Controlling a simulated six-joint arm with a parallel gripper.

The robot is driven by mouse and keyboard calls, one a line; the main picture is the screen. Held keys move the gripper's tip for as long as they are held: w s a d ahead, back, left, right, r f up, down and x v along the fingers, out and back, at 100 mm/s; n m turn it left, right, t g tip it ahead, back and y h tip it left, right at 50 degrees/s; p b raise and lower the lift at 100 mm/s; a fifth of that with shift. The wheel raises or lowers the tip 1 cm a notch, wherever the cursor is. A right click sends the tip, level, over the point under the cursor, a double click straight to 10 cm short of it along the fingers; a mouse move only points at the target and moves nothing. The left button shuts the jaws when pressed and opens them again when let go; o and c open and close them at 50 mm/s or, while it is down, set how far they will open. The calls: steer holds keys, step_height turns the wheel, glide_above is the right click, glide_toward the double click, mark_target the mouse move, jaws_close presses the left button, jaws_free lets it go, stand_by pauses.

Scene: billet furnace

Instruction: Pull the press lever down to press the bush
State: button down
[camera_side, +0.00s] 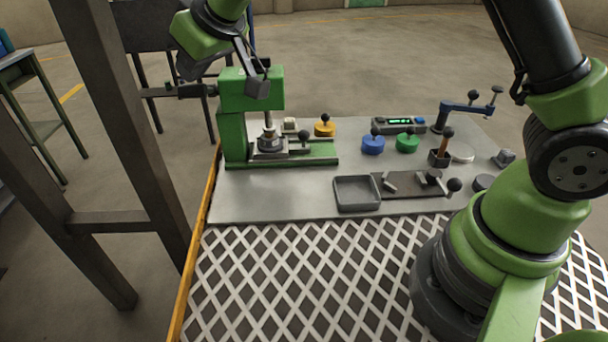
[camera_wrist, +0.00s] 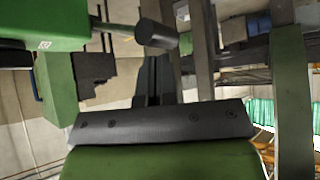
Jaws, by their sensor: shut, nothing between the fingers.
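The green press (camera_side: 232,125) stands at the left of the plate, and its head also shows at the left of the wrist view (camera_wrist: 45,25). Its dark press lever (camera_side: 197,90) sticks out to the left of the head. The lever's thick round grip (camera_wrist: 157,34) shows just beyond my fingertips in the wrist view. My gripper (camera_wrist: 154,60) is shut and empty, close to the grip; whether it touches is unclear. From the side it shows above the lever (camera_side: 184,72). A small metal piece (camera_side: 268,133) is under the ram, its details too small to tell.
A dark post frame (camera_side: 130,150) stands left of the press. Right of it are a yellow knobbed piece (camera_side: 324,127), a blue one (camera_side: 372,145), a green one (camera_side: 407,143) and a grey tray (camera_side: 357,206). The lattice-covered front of the table is clear of loose objects.

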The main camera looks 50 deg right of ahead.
mark_target(193, 93)
steer(key=shift+s+f, duration=0.1)
steer(key=shift+f, duration=0.05)
steer(key=shift+a+f, duration=0.15)
steer(key=shift+f, duration=0.05)
steer(key=shift+s+a+f, duration=0.15)
steer(key=shift+s+f, duration=0.05)
steer(key=shift+f, duration=0.5)
steer(key=shift+s+a+f, duration=0.15)
steer(key=shift+f, duration=0.55)
stand_by(1.2)
steer(key=shift+s+f, duration=0.1)
steer(key=shift+f, duration=1.35)
stand_by(1.4)
steer(key=shift+r, duration=0.1)
step_height(193, 93, up, 10)
steer(key=shift+f, duration=0.2)
stand_by(0.6)
steer(key=shift+a, duration=0.1)
steer(key=shift+r, duration=2.5)
